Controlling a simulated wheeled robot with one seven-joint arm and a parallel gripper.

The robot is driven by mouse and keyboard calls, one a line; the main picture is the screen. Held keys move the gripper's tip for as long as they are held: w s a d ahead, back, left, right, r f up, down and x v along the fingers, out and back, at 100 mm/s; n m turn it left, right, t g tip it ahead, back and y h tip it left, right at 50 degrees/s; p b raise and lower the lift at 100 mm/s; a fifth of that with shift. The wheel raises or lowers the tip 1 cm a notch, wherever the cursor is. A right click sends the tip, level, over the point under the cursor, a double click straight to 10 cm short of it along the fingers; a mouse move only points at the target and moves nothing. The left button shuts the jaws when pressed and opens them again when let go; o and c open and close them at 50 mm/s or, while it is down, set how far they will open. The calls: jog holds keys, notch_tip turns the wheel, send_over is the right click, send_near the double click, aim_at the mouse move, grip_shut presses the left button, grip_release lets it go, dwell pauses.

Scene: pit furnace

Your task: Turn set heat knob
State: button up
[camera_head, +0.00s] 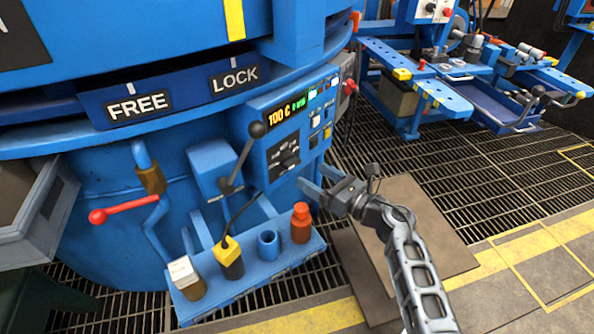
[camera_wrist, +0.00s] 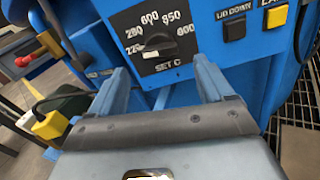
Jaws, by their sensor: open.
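The set heat knob (camera_head: 288,158) is a dark knob on a black dial plate on the blue control panel. In the wrist view the knob (camera_wrist: 157,47) sits above the label SET C, with temperature numbers around it. Its exact pointer setting is hard to read. My gripper (camera_head: 316,180) is open and empty, just right of and below the dial in the head view. In the wrist view the two blue fingers of my gripper (camera_wrist: 160,84) are spread apart below the knob, pointing at the panel and not around it.
A display (camera_head: 287,109) above the dial reads 100 C. A black-balled lever (camera_head: 243,155) stands left of the dial. A blue shelf (camera_head: 262,277) below holds a red-orange bottle (camera_head: 301,223) and a yellow-black item (camera_head: 230,258). A red-handled lever (camera_head: 123,210) is farther left.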

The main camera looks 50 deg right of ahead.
aim_at(295, 165)
jog(key=w+b, duration=0.1)
jog(key=w, duration=0.6)
jog(key=shift+w+d, duration=0.1)
jog(key=shift+w, duration=0.1)
jog(key=shift+c, duration=0.2)
jog(key=c, duration=1)
